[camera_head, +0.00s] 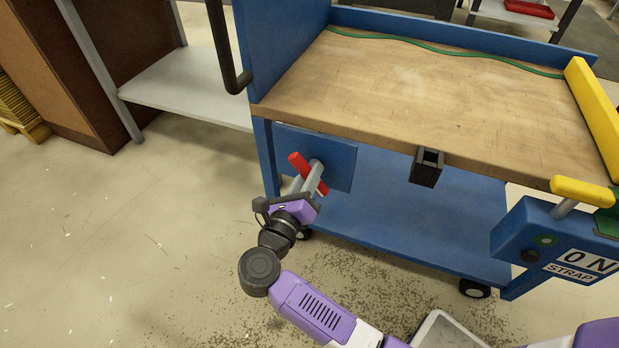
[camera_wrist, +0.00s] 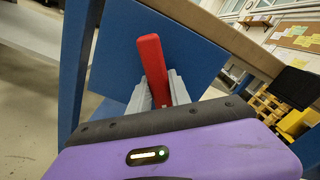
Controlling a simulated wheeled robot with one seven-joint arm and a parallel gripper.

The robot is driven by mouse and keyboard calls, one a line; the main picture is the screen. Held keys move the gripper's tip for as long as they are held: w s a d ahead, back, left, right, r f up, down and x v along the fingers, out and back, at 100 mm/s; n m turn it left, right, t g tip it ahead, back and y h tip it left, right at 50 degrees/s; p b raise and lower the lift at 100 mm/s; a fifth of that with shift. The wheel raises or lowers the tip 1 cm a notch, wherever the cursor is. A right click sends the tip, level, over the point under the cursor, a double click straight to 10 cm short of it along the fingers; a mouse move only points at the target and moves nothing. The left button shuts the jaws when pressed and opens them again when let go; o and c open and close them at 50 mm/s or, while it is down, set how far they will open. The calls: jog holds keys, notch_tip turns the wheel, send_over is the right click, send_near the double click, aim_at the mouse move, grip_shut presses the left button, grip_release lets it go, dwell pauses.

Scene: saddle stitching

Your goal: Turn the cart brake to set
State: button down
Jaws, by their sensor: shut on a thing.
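The cart brake is a red lever (camera_head: 308,174) on a blue plate (camera_head: 340,162) at the left end of the blue cart, below the wooden top. The lever is tilted, with its upper end leaning left in both views. My gripper (camera_head: 311,182) is at the plate, its grey fingers shut around the lever. In the wrist view the red lever (camera_wrist: 154,68) stands up between the two fingers (camera_wrist: 158,92). Its lower part is hidden by the fingers and my wrist.
The wooden cart top (camera_head: 420,95) overhangs the plate. A black holder (camera_head: 427,167) hangs from its front edge, right of my gripper. A blue box marked "ON STRAP" (camera_head: 555,245) is at the right. A grey shelf (camera_head: 190,90) stands behind left. The floor at left is clear.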

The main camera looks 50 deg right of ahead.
jog(key=m+b, duration=0.1)
jog(key=m, duration=0.1)
jog(key=m+b, duration=0.1)
jog(key=shift+f+m, duration=0.2)
jog(key=shift+m, duration=0.2)
jog(key=shift+r+m+b, duration=0.1)
jog(key=shift+m+b, duration=0.85)
jog(key=shift+m, duration=0.95)
jog(key=c, duration=1.2)
grip_release()
jog(key=shift+r, duration=0.1)
jog(key=p+v, duration=0.2)
jog(key=v, duration=0.6)
